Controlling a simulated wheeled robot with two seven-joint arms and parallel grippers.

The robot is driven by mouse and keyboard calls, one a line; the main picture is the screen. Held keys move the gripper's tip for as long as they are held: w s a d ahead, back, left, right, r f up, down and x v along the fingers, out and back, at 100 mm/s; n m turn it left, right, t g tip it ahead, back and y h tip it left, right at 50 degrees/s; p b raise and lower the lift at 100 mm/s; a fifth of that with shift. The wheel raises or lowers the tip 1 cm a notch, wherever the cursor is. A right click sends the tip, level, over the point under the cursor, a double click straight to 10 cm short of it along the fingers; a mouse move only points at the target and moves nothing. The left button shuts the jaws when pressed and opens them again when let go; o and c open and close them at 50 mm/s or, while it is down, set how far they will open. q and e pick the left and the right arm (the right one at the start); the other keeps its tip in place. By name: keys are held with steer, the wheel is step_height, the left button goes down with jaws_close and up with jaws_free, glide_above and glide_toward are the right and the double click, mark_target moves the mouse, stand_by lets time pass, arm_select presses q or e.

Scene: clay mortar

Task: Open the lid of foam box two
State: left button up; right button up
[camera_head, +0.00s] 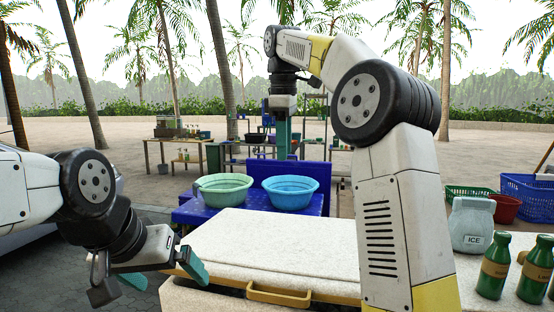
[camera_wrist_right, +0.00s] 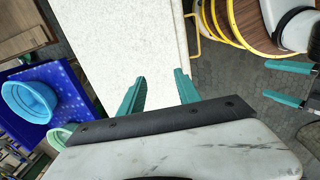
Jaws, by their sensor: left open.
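A white foam box with a flat, speckled lid (camera_head: 275,245) lies in front of me, with a yellow rim and a yellow handle (camera_head: 279,295) at its near edge. The lid looks closed. No number is readable on it. My left gripper (camera_head: 168,280) is open at the box's near left corner; I cannot tell whether it touches it. My right gripper (camera_head: 283,148) is raised beyond the box, fingers down. In the right wrist view its fingers (camera_wrist_right: 160,88) are apart and empty, with the lid (camera_wrist_right: 125,40) below. My right arm hides the box's right part.
Green (camera_head: 222,188) and blue (camera_head: 290,191) basins stand on a blue table behind the box. An ice bag (camera_head: 472,225) and green bottles (camera_head: 494,265) stand at the right. Red and blue baskets (camera_head: 528,197) are further right. Space above the lid is clear.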

steer(key=shift+s+r, duration=0.15)
steer(key=shift+r, duration=0.8)
